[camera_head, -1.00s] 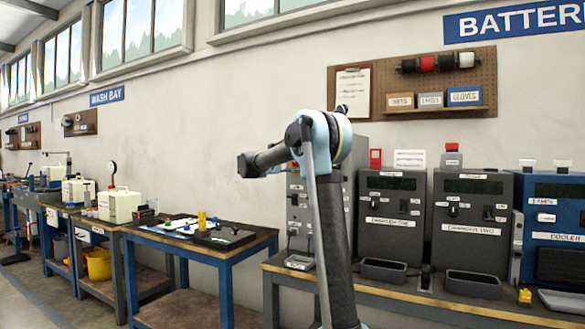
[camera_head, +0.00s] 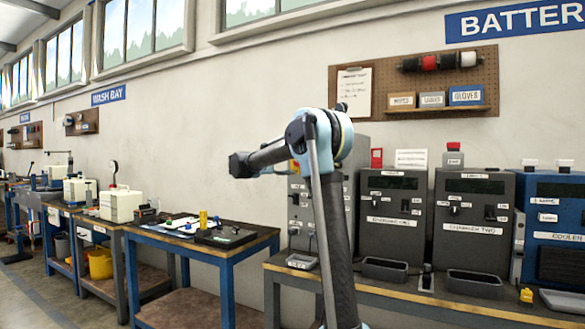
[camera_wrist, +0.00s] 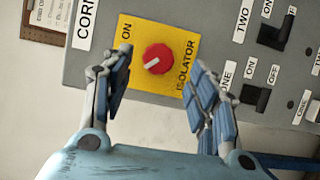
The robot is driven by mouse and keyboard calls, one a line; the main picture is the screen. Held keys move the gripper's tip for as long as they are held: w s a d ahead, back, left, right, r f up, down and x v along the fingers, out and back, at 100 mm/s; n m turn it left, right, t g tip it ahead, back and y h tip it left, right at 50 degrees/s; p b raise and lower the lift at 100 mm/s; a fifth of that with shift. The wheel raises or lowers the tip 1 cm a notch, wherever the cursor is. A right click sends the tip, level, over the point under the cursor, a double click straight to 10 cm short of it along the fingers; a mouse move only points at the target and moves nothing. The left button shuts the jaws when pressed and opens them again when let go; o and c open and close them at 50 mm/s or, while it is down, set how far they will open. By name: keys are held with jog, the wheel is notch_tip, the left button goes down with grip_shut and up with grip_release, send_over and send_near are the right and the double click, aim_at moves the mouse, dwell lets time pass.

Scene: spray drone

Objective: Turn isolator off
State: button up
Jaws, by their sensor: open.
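The isolator is a red round knob (camera_wrist: 158,58) with a white pointer mark, on a yellow plate (camera_wrist: 137,88) lettered "ON" and "ISOLATOR". The plate is fixed on a grey panel (camera_wrist: 215,40) and looks tilted in the wrist view. The pointer lies at a slant, its lower-left end towards the "ON" side. My gripper (camera_wrist: 160,95) is open, its blue-padded fingers on either side of the knob in the picture and apart from it.
Black switches (camera_wrist: 256,98) labelled ON and OFF sit to the right of the knob on the same panel. Two dark charger units (camera_head: 392,238) and a blue unit (camera_head: 560,212) stand on the bench (camera_head: 440,300). A blue-framed table (camera_head: 190,250) stands left of my arm.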

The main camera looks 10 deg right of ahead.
jog(key=v, duration=0.7)
jog(key=shift+a, duration=0.4)
jog(key=shift+s, duration=0.15)
jog(key=s+d+f+m+g+y, duration=0.1)
jog(key=s+d+f+g+y, duration=0.1)
jog(key=s+d+f, duration=0.6)
jog(key=s+d+f+m+g+y, duration=0.1)
jog(key=s+d+f+g+y, duration=0.15)
jog(key=s+f, duration=0.55)
jog(key=s+d+f+m+g+y, duration=0.1)
jog(key=s+d+f+y, duration=0.1)
jog(key=s+d+f, duration=0.6)
jog(key=s+a+f+m+g+y, duration=0.1)
jog(key=s+a+f+y, duration=0.3)
jog(key=s+f, duration=0.7)
jog(key=s+a+f+m+g+y, duration=0.1)
jog(key=s+a+f+y, duration=0.3)
jog(key=s+f, duration=0.7)
jog(key=s+m, duration=0.1)
jog(key=s, duration=0.4)
jog(key=shift+y, duration=0.35)
